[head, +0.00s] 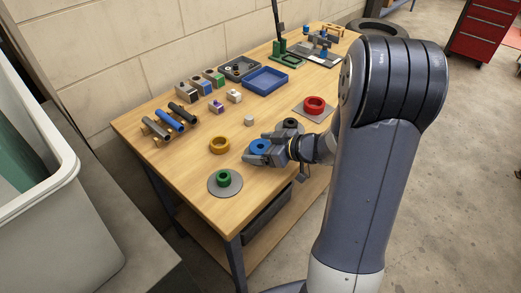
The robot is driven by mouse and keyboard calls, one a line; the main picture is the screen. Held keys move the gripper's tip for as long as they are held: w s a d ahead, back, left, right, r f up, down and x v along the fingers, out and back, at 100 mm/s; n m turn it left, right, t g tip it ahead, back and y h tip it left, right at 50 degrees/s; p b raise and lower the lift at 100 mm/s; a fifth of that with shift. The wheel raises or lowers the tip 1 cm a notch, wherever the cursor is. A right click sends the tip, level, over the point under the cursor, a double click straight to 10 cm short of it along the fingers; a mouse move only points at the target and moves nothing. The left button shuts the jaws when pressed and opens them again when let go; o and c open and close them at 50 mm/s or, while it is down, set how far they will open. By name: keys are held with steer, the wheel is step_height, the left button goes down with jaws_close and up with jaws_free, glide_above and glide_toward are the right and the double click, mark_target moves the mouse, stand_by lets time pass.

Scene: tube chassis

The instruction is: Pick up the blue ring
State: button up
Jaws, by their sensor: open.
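The blue ring (260,146) lies on the wooden workbench near its front edge, right of the yellow ring. My gripper (262,156) reaches in from the right, low over the bench at the blue ring. Its jaws are open, with a finger in front of the ring's near side. The gripper hides part of the ring, and I cannot tell whether the fingers touch it.
Near the ring are a yellow ring (219,145), a green ring (223,179) on a grey disc, a red ring (314,104) on a grey plate, and a small pale cube (249,121). A blue tray (265,81) and tubes (168,122) stand farther back.

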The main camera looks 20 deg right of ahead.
steer(key=c, duration=1.2)
steer(key=shift+r, duration=0.15)
